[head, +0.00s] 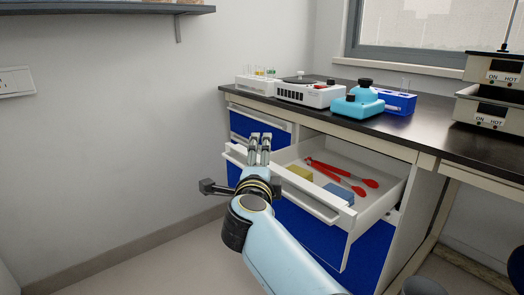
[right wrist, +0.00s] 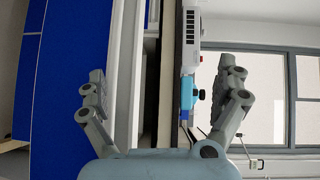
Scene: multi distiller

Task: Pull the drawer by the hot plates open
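A white drawer (head: 378,216) stands pulled out of the bench in the head view. Inside lie red tongs, a yellow block and a blue block. My right gripper (head: 260,150) is in front of the bench, near the left end of this drawer. The right wrist view shows its two fingers (right wrist: 165,95) wide apart with nothing held between them. Whether it touches the drawer cannot be told. Two stacked devices marked ON and HOT, likely the hot plates (head: 490,118), stand at the right of the bench top. My left gripper is not in view.
The dark bench top (head: 420,130) carries a white device (head: 310,94), a light-blue device (head: 358,104), a blue rack (head: 398,101) and a white tube rack (head: 256,84). A wall shelf (head: 100,9) hangs at upper left. The floor at left is clear.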

